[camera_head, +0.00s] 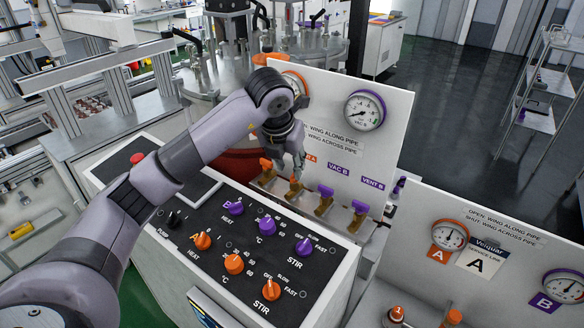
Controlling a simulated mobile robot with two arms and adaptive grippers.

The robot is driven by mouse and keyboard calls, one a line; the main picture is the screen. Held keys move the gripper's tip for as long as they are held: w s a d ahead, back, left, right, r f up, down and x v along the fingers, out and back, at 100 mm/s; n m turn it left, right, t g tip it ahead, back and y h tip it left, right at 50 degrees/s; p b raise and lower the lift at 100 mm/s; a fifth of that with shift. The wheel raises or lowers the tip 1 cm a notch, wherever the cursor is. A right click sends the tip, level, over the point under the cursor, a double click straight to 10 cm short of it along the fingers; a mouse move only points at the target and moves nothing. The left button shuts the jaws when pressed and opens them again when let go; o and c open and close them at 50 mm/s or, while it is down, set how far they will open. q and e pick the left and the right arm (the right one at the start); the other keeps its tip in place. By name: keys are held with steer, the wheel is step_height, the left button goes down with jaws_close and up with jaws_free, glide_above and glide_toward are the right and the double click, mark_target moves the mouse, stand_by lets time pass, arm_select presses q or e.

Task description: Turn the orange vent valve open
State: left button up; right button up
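My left gripper (297,163) reaches in from the left and points down, just above the orange vent valve (295,184). This valve is the second from the left in a row of brass valves in front of a white upright panel (378,150). Its label is partly hidden by my gripper; only an orange letter or two shows. Its wing is small and partly covered, so I cannot tell its direction or whether the fingers touch it. The finger gap is too small to read. Another orange valve (265,166) stands to its left. My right gripper is not in view.
Two purple valves, vac B (325,200) and vent B (357,213), stand close on the right. A control box (215,245) with orange and purple knobs lies in front, under my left arm. A purple-rimmed gauge (365,111) is on the panel. A metal vessel stands behind.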

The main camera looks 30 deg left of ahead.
mark_target(292, 177)
arm_select(q)
steer(key=shift+p+x, duration=0.5)
steer(key=shift+x, duration=1.7)
jaws_close()
